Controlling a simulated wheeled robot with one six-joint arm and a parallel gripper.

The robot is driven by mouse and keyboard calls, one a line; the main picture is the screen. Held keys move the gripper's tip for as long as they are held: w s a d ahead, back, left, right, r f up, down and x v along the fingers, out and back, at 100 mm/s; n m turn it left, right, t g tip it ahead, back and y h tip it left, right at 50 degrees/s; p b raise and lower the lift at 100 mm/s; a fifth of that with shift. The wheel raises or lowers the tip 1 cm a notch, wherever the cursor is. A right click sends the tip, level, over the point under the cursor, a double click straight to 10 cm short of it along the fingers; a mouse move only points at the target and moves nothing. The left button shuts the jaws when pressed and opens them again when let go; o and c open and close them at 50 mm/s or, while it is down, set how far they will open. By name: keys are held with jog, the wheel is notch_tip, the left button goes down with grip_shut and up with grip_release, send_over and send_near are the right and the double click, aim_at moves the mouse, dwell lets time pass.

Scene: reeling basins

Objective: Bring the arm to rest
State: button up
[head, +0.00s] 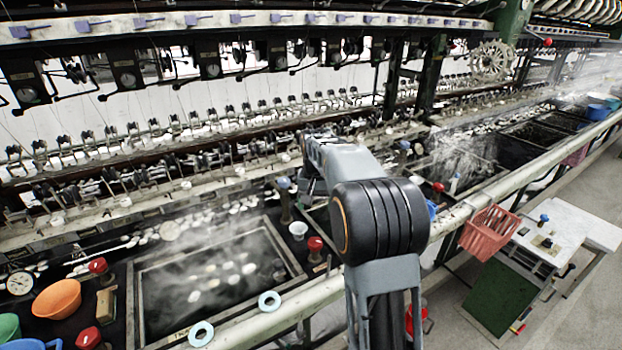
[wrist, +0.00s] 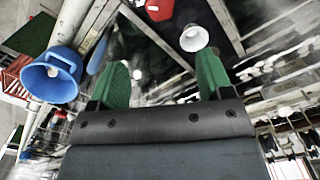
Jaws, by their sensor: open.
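My gripper (wrist: 162,74) shows in the wrist view as two green fingers standing wide apart, with nothing held between them. In the head view my arm rises from the bottom middle, bends at a large dark joint and reaches away over the basin edge; the gripper is hidden behind it there. A small white cup (wrist: 194,38) shows beyond the right fingertip in the wrist view. A blue cup (wrist: 48,78) shows to the left of the left finger. I cannot tell how far either is from the fingers.
A steaming basin (head: 141,305) lies left of my arm, with white rings (head: 201,333) on its front ledge. An orange bowl (head: 57,299) and red knobs (head: 315,244) stand around it. A red basket (head: 489,233) hangs on the long rail (head: 455,218). The floor at right has free room.

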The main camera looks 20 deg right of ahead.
jog(key=s+a+n+t, duration=0.1)
jog(key=s+a, duration=0.2)
jog(key=s, duration=0.4)
jog(key=s+a+f+n+t, duration=0.1)
jog(key=s+a, duration=0.3)
jog(key=s, duration=0.4)
jog(key=s+a+n+t, duration=0.1)
jog(key=s+a+n, duration=0.2)
jog(key=s, duration=0.4)
jog(key=shift+s+a+f+t, duration=0.2)
jog(key=shift+a+t, duration=0.2)
jog(key=shift+a, duration=0.1)
dwell(5.3)
